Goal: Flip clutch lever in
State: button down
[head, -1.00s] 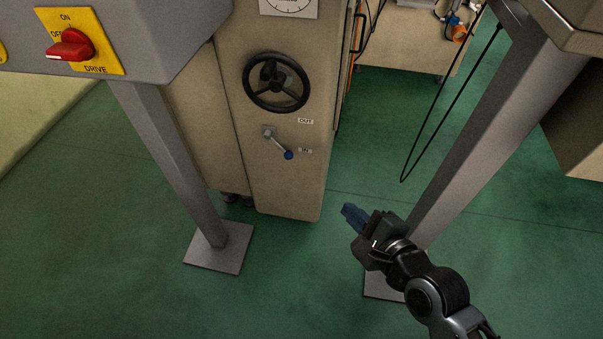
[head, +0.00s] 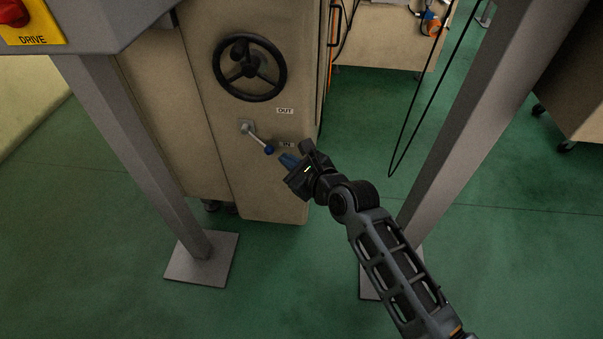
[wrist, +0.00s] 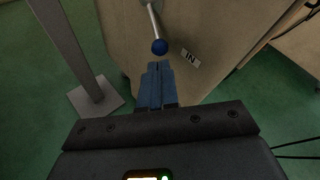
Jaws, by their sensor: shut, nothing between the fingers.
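The clutch lever (head: 258,139) is a short metal rod with a blue ball knob (head: 269,150) on the beige machine panel. It slants down to the right, its knob pointing toward the IN label (head: 287,145) and below the OUT label (head: 285,111). My gripper (head: 287,160) is shut and empty, its blue fingers just right of and slightly below the knob. In the wrist view the knob (wrist: 160,47) appears just beyond the fingertips (wrist: 158,66), with the IN label (wrist: 190,58) to its right. I cannot tell whether the fingers touch the knob; a small gap seems to show.
A black handwheel (head: 249,68) sits above the lever. Grey posts stand left (head: 135,150) and right (head: 480,120) of the panel, on floor plates. A black cable loop (head: 405,130) hangs at the right. Green floor is open between the posts.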

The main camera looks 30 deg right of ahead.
aim_at(270, 152)
jog(key=shift+b+x, duration=0.85)
jog(key=shift+x, duration=1.6)
jog(key=shift+p, duration=0.65)
jog(key=shift+w+a+f+p, duration=0.1)
jog(key=shift+f+p, duration=0.1)
jog(key=shift+p, duration=0.25)
jog(key=shift+w+a+f+p, duration=0.15)
jog(key=shift+f+p, duration=0.2)
jog(key=shift+f, duration=0.25)
jog(key=shift+r+p, duration=0.85)
jog(key=shift+p, duration=0.25)
